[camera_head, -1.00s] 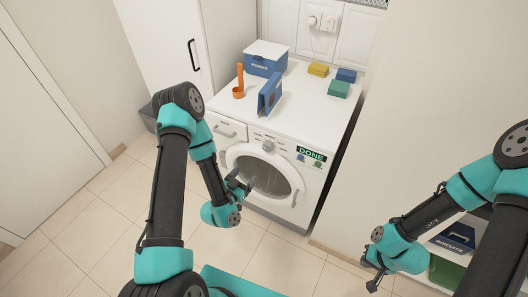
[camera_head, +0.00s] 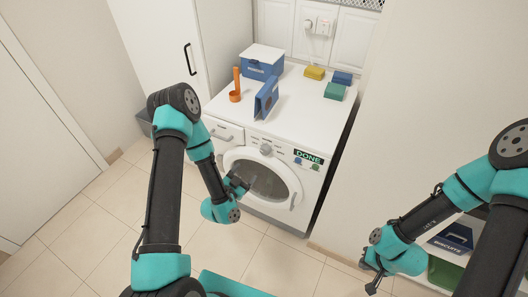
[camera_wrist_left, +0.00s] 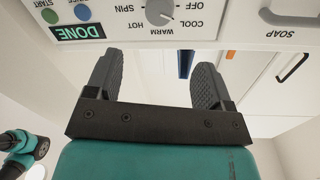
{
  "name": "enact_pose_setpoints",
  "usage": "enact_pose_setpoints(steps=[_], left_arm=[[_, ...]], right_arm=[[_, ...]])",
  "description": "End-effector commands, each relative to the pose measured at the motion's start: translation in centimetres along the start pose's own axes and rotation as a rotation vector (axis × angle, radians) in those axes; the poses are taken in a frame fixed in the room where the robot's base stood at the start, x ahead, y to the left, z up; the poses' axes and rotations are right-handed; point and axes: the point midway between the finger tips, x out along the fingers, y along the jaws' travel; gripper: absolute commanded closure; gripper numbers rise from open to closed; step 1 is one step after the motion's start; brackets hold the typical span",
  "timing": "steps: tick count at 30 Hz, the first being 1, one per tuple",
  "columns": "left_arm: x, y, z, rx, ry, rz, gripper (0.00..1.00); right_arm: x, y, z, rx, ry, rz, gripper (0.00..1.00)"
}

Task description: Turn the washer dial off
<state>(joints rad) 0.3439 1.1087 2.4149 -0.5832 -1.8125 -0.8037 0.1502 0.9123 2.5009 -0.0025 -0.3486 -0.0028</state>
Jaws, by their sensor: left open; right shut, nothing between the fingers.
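The white washer (camera_head: 228,118) stands ahead in the head view. Its round grey dial (camera_head: 266,149) is on the front panel, above the door. In the left wrist view the panel is upside down and the dial (camera_wrist_left: 160,12) is at the top, ringed by OFF, COOL, WARM, HOT and SPIN. I cannot tell for sure which word its mark points at. My left gripper (camera_head: 240,184) is open and empty in front of the washer door, below the dial and apart from it. Its spread fingers show in the left wrist view (camera_wrist_left: 155,78). My right gripper (camera_head: 372,278) is shut and empty, low at the right.
A DONE display (camera_head: 308,157) and small buttons sit right of the dial; the soap drawer (camera_head: 222,132) is left. On the washer top are a blue box (camera_head: 262,70), an orange scoop (camera_head: 235,95), a blue packet (camera_head: 266,96) and several sponges (camera_head: 335,90). A wall closes the right side.

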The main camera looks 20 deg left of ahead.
Motion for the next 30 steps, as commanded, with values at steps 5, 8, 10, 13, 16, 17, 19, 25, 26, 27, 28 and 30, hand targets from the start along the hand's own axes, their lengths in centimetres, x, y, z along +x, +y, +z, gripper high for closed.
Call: enact_pose_setpoints(steps=[5,8,10,13,16,17,19,25,26,27,28,30], left_arm=[[3.2,0.1,-0.1,0.003,0.004,0.001,0.25],[4.9,0.1,-0.1,0.003,0.003,0.001,0.25],[6.0,0.1,-0.1,0.001,0.003,0.001,0.25],[7.8,0.1,-0.1,0.003,0.003,0.001,0.25],[9.4,0.0,-0.1,0.002,0.002,0.000,0.25],[10.0,0.0,-0.1,0.002,0.003,0.000,0.25],[11.1,0.1,-0.1,0.001,0.003,0.001,0.25],[13.6,0.1,0.0,0.001,0.001,0.001,0.25],[13.8,0.1,0.0,0.000,0.001,0.001,0.25],[14.0,0.1,0.0,0.000,0.001,0.001,0.25],[14.1,0.0,0.0,0.000,0.000,0.000,0.25],[14.3,0.0,0.0,-0.001,0.000,0.000,0.25]], right_arm=[[0.0,0.0,0.0,0.000,0.000,0.000,1.00],[0.0,0.0,0.0,0.000,0.000,0.000,1.00],[0.0,0.0,0.0,0.000,0.000,0.000,1.00],[0.0,0.0,0.0,0.000,0.000,0.000,1.00],[0.0,0.0,0.0,0.000,0.000,0.000,1.00],[0.0,0.0,0.0,0.000,0.000,0.000,1.00],[0.0,0.0,0.0,0.000,0.000,0.000,1.00],[0.0,0.0,0.0,0.000,0.000,0.000,1.00],[0.0,0.0,0.0,0.000,0.000,0.000,1.00],[0.0,0.0,0.0,0.000,0.000,0.000,1.00],[0.0,0.0,0.0,0.000,0.000,0.000,1.00],[0.0,0.0,0.0,0.000,0.000,0.000,1.00]])
